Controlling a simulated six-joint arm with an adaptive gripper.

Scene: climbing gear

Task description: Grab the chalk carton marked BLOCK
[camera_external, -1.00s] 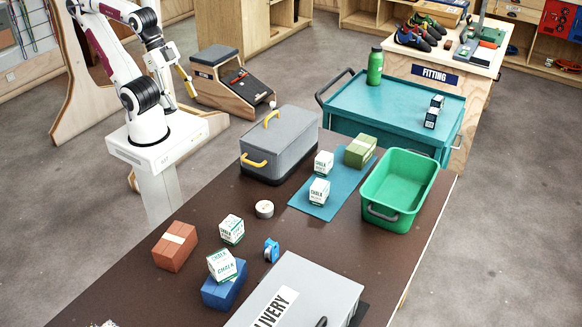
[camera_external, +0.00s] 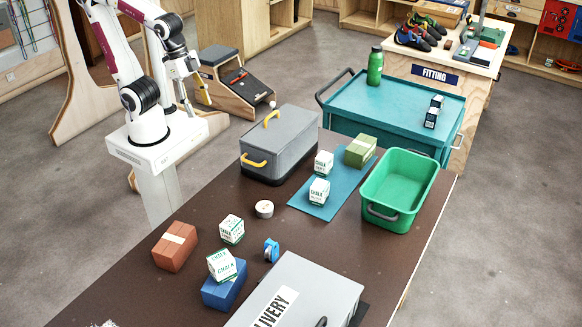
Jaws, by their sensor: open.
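Several white chalk cartons stand on the brown table. One carton (camera_external: 323,163) and another carton (camera_external: 319,191) are on the blue mat (camera_external: 305,207). A third carton (camera_external: 232,230) stands on the bare table beside a brick-red box. One more carton (camera_external: 222,265) rests tilted on top of a blue box (camera_external: 224,289). "CHALK" shows on some, but the smaller print is too small to tell which is marked BLOCK. My gripper (camera_external: 196,96) is at the upper left, in the air beyond the table, far from all cartons. It is open and appears empty; its fingers are small in the picture.
A grey lidded box (camera_external: 279,147) with yellow handles stands between my arm and the mat. A green box (camera_external: 360,151), a green bin (camera_external: 390,218), tape (camera_external: 264,209), a blue roll (camera_external: 271,250) and a grey DELIVERY box (camera_external: 310,285) also occupy the table. A teal cart (camera_external: 390,100) stands behind.

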